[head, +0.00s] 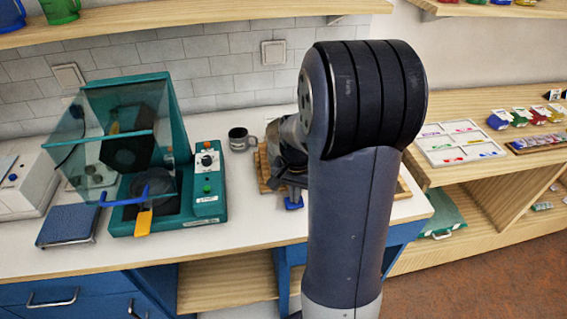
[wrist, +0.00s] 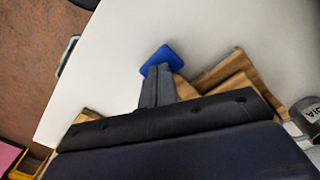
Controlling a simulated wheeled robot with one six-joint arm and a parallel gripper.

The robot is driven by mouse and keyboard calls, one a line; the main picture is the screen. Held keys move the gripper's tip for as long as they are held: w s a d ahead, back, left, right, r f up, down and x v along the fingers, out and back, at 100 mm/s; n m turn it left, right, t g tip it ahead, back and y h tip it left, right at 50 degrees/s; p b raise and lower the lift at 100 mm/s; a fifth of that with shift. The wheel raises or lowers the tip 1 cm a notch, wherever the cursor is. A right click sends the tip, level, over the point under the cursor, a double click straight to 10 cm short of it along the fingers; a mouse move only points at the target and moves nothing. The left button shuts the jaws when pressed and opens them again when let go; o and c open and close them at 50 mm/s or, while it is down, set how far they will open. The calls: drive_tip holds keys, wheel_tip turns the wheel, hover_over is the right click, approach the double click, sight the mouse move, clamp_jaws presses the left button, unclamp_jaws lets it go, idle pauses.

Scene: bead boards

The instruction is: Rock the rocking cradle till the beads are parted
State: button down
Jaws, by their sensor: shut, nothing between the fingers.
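The wooden rocking cradle (head: 263,172) stands on the white bench, mostly hidden behind my arm in the head view. Its wooden edges (wrist: 225,72) also show in the wrist view, on both sides of my gripper. A blue tab (head: 294,203) sticks out at its front; the tab (wrist: 158,58) lies right at my fingertips in the wrist view. My gripper (head: 291,190) is shut and empty, its tips (wrist: 157,70) over or against the tab; I cannot tell whether they touch. The beads are hidden, and the cradle's tilt cannot be made out.
A green machine with a clear shield (head: 127,150) stands left on the bench, with a blue pad (head: 68,226) beside it. A grey mug (head: 239,139) stands behind, near the cradle. A white sorting tray (head: 458,142) is on the right shelf. The bench front near the tab is clear.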

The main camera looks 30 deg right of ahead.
drive_tip(key=shift+r+p, duration=1.75)
drive_tip(key=shift+r, duration=0.55)
wheel_tip(320, 180, up, 6)
drive_tip(key=p, duration=0.4)
drive_tip(key=shift+p, duration=0.4)
drive_tip(key=shift+f, duration=0.2)
